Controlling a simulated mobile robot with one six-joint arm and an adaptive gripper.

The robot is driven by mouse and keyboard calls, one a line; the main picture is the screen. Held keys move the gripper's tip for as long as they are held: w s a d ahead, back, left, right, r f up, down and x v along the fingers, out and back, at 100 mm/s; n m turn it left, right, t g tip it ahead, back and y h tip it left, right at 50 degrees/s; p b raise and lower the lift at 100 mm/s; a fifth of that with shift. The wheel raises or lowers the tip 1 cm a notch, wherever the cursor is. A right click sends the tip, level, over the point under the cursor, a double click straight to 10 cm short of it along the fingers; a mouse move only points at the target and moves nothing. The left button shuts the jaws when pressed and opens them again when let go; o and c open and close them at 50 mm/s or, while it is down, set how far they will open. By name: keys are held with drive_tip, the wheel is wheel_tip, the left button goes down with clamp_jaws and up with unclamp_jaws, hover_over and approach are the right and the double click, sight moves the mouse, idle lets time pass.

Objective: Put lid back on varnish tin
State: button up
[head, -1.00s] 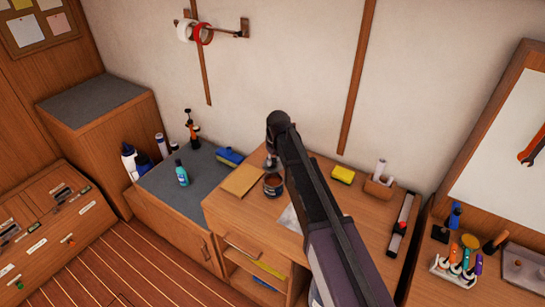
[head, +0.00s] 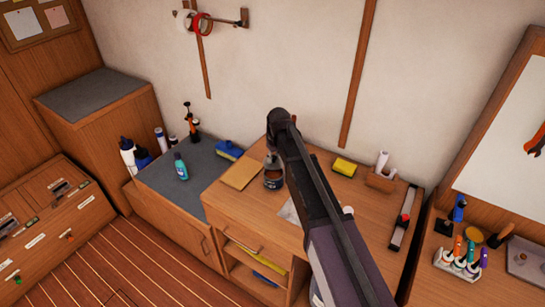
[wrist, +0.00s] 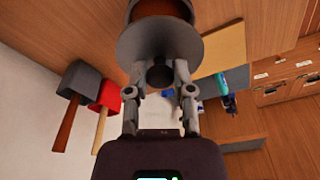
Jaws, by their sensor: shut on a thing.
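My gripper (wrist: 160,78) is shut on the dark knob of a grey round lid (wrist: 135,45). The lid is a wide flat disc in front of the fingertips in the wrist view. The varnish tin (wrist: 165,7) shows as a brown round body just beyond the lid, partly hidden by it. In the head view the tin (head: 273,182) stands upright on the wooden bench, dark with a label. My gripper (head: 271,161) is just above it, partly hidden by my arm. I cannot tell whether lid and tin touch.
A tan sheet (head: 241,171) lies left of the tin on the bench (head: 235,203). A yellow sponge (head: 345,166) and a holder with a white roll (head: 382,179) are to the right.

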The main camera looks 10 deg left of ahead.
sight(274, 163)
drive_tip(key=shift+f+b, duration=1.55)
drive_tip(key=shift+f, duration=0.25)
drive_tip(key=shift+s, duration=0.1)
drive_tip(key=shift+f, duration=0.2)
idle(1.3)
idle(0.3)
drive_tip(key=o, duration=1)
drive_tip(key=shift+c, duration=0.2)
drive_tip(key=o, duration=0.4)
